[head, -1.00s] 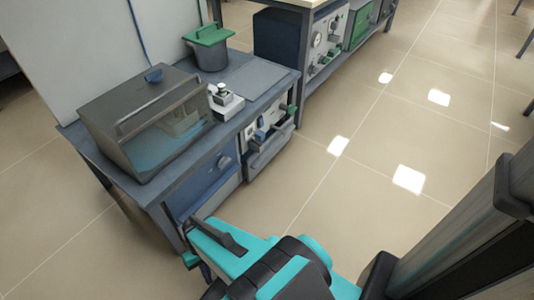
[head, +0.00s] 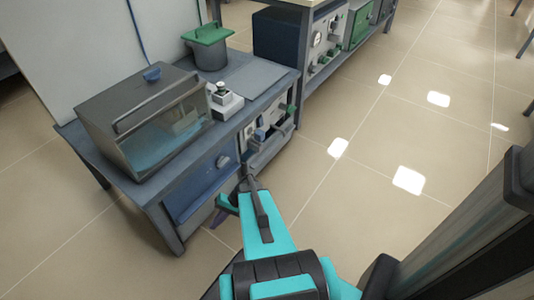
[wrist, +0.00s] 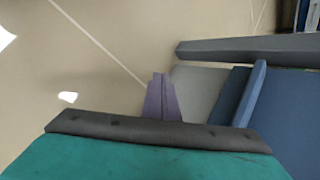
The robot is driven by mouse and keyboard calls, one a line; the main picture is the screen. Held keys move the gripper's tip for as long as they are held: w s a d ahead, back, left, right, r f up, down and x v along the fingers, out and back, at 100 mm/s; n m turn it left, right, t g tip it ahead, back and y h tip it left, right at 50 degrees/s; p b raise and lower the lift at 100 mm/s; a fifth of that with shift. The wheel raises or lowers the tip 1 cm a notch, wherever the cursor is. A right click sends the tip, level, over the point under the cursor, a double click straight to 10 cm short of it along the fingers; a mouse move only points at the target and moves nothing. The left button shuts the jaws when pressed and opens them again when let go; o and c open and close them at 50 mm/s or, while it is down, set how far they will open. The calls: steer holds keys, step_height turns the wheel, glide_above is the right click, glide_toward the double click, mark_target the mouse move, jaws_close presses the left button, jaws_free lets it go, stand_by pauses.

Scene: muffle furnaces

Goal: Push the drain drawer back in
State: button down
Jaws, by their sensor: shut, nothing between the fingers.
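The drain drawer appears to be the long grey drawer (head: 272,151) low on the front of the white unit under the bench, in the head view. It juts out from the unit's face. My gripper shows in the wrist view (wrist: 160,98) as two purple fingers, shut together with nothing between them. In the head view its tip (head: 219,217) is low, just in front of the bench and to the near left of the drawer. I see no contact between gripper and drawer. The arm hides the drawer's near end. A dark grey bar (wrist: 245,48) lies beyond the fingers in the wrist view; I cannot tell whether it is the drawer.
The grey bench (head: 160,190) carries a glass-fronted box (head: 150,115), a small white device (head: 225,100) and a green-lidded pot (head: 208,48). A blue panel (head: 205,188) is beside the white unit (head: 262,127).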

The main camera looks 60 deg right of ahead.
steer(key=s+d+r+m+t+h, duration=0.2)
steer(key=s+d+r+t, duration=0.1)
steer(key=d, duration=1)
steer(key=s+d+r+m+t+h+b, duration=0.1)
steer(key=s+d+r+m+t+h, duration=0.2)
steer(key=d, duration=1)
steer(key=s+d+r+m+t+h+b, duration=0.1)
steer(key=s+d+r+m+t+h, duration=0.1)
steer(key=d, duration=1.1)
steer(key=s+r+m+t, duration=0.1)
steer(key=s+r+t, duration=0.1)
steer(key=s+r, duration=0.1)
steer(key=shift+s+d, duration=0.3)
steer(key=shift+s, duration=0.35)
steer(key=r+b+x, duration=0.1)
steer(key=b+x, duration=0.4)
steer(key=x, duration=0.8)
steer(key=shift+w, duration=0.65)
steer(key=shift+d+r, duration=0.1)
steer(key=shift+d, duration=0.2)
